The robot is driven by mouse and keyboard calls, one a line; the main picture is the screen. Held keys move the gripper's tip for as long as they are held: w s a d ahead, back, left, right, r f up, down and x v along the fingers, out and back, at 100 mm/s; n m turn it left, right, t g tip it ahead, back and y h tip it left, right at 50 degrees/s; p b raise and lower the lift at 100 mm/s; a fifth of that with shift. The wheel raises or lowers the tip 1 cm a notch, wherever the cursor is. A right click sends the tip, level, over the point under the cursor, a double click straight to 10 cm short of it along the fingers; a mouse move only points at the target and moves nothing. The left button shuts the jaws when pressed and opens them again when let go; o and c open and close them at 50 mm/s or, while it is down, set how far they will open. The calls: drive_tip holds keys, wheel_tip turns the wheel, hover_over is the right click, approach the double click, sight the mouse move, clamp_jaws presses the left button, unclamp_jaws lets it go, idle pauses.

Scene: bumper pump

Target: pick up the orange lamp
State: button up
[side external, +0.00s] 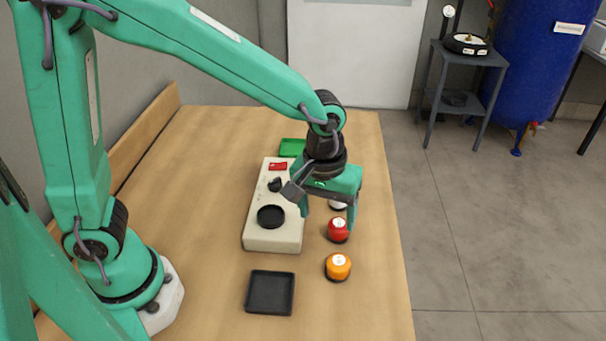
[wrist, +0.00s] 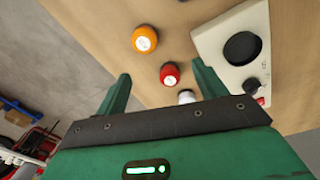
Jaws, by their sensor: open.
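The orange lamp (side external: 338,267) stands on the table near its right edge, in front of the red lamp; it also shows at the upper left in the wrist view (wrist: 144,39). It has a white label on top and a dark base. My gripper (side external: 328,222) is open and empty above the table, behind the orange lamp and apart from it. In the wrist view my two green fingers (wrist: 160,82) are spread apart, with the red lamp (wrist: 170,74) showing between them. The red lamp also shows beside the right finger in the side view (side external: 338,230).
A white lamp (side external: 338,204) is partly hidden behind my gripper. A cream box (side external: 273,238) with a round black recess and a small knob lies left of the lamps. A black tray (side external: 270,293) sits in front of it, a green tray (side external: 292,146) behind it. The table front is clear.

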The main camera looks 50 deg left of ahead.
sight(339, 260)
drive_tip(key=shift+n+g, duration=0.4)
drive_tip(key=d+f, duration=0.1)
drive_tip(key=f, duration=0.1)
drive_tip(key=d+f, duration=0.2)
drive_tip(key=shift+w+d, duration=0.15)
drive_tip(key=shift+d, duration=0.1)
drive_tip(key=shift+f, duration=1.25)
drive_tip(key=shift+f, duration=0.1)
drive_tip(key=shift+w+f, duration=0.15)
drive_tip(key=shift+f, duration=2.35)
drive_tip(key=c, duration=1.1)
